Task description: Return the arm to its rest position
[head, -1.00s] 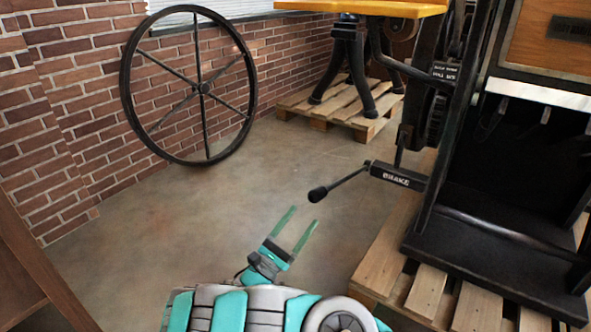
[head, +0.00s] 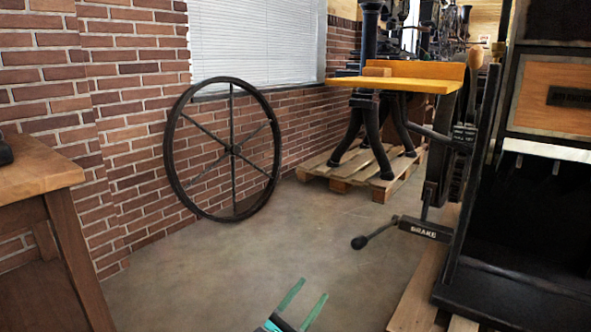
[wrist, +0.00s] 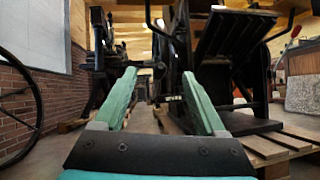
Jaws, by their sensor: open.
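My gripper (head: 302,305) shows at the bottom edge of the head view, with two green fingers spread apart and nothing between them. Most of my arm is below the frame there. In the wrist view my gripper (wrist: 158,95) points forward, its fingers apart and empty. The brake lever (head: 375,236) with its round black knob sticks out to the left from the press, ahead of and to the right of the fingers. The fingers appear apart from it.
A spoked wheel (head: 233,150) leans on the brick wall (head: 130,110). A wooden table (head: 40,175) stands at the left. A black press (head: 500,290) on a pallet (head: 418,290) fills the right. Another press with a yellow board (head: 400,84) stands behind. The middle floor (head: 220,265) is clear.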

